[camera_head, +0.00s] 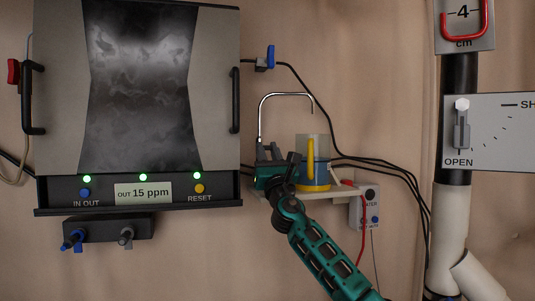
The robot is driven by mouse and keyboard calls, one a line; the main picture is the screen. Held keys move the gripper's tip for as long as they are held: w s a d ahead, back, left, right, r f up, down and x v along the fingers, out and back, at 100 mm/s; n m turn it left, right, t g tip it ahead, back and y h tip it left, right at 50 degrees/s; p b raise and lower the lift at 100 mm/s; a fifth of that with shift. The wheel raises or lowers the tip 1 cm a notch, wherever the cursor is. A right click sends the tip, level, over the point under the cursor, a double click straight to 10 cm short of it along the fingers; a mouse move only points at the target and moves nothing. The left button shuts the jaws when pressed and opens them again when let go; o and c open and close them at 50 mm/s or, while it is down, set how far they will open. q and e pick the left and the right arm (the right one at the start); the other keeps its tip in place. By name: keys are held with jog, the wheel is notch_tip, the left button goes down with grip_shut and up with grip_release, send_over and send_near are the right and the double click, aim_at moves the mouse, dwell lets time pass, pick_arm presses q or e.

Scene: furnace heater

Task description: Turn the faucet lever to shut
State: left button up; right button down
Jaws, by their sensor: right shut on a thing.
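The chrome faucet spout (286,95) rises from the left end of a small shelf and arches over to the right. My right gripper (268,157), teal and dark, is at the faucet's base, below the spout. It is shut, apparently on the faucet lever, which is hidden behind the fingers. Its arm comes in from the lower right. I cannot tell the lever's angle. No water stream shows below the spout tip. My left gripper is not in view.
A clear container with a yellow upright part (311,158) stands on the shelf (340,194), close right of my gripper. A furnace panel (222,100) is at left. A blue-handled valve (270,57) and cables are above. A control box (366,207) and pipe (452,220) are at right.

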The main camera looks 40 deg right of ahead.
jog(key=c, duration=1.3)
grip_release()
jog(key=shift+d, duration=0.1)
jog(key=shift+c, duration=0.2)
jog(key=o, duration=0.5)
jog(key=shift+w+f, duration=0.1)
jog(key=shift+w, duration=0.1)
jog(key=shift+c, duration=0.2)
jog(key=v, duration=1.3)
